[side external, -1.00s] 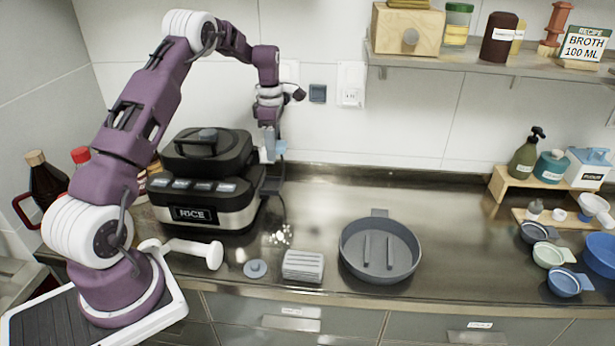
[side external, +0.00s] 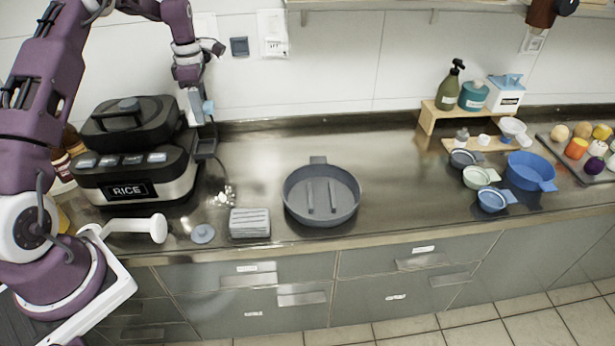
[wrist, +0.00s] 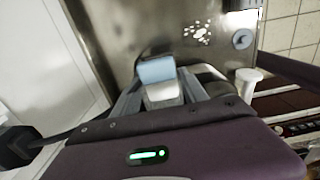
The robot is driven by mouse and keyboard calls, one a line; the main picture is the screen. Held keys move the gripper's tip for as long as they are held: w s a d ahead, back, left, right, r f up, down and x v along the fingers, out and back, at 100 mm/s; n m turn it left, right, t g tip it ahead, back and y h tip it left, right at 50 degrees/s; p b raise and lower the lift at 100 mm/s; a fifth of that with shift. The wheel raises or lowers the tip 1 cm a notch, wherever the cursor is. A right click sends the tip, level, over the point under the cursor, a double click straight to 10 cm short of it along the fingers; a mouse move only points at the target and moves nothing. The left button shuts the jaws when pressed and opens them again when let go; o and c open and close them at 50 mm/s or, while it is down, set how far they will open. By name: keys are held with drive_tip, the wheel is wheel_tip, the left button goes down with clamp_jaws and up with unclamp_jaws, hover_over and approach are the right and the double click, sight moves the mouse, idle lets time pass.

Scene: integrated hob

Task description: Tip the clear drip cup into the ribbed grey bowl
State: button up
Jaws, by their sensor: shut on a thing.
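My gripper (side external: 203,108) is at the right side of the rice cooker, above the dark bracket (side external: 206,147) on its side. It is shut on a small pale-blue, clear-looking cup (side external: 208,107). In the wrist view, the cup (wrist: 157,70) sits between the two fingers of my gripper (wrist: 160,92); its inside and any contents cannot be made out. A round grey bowl (side external: 345,207) with two raised ribs inside stands on the counter, to the right of and nearer the front than my gripper. The two are well apart.
The rice cooker (side external: 130,190) stands left of my gripper. Small bowls (side external: 491,200) stand at right. The middle counter is clear.

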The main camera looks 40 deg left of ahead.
idle(0.3)
drive_tip(key=w+d+m, duration=0.1)
drive_tip(key=w+d, duration=0.2)
drive_tip(key=d, duration=0.9)
drive_tip(key=w+d+f+m, duration=0.1)
drive_tip(key=w+d, duration=0.3)
drive_tip(key=d, duration=0.9)
drive_tip(key=w+d+f+m, duration=0.1)
drive_tip(key=w+d, duration=0.3)
drive_tip(key=d, duration=0.9)
drive_tip(key=shift+w+f+m, duration=0.15)
drive_tip(key=shift+w+m, duration=0.1)
drive_tip(key=shift+m, duration=0.55)
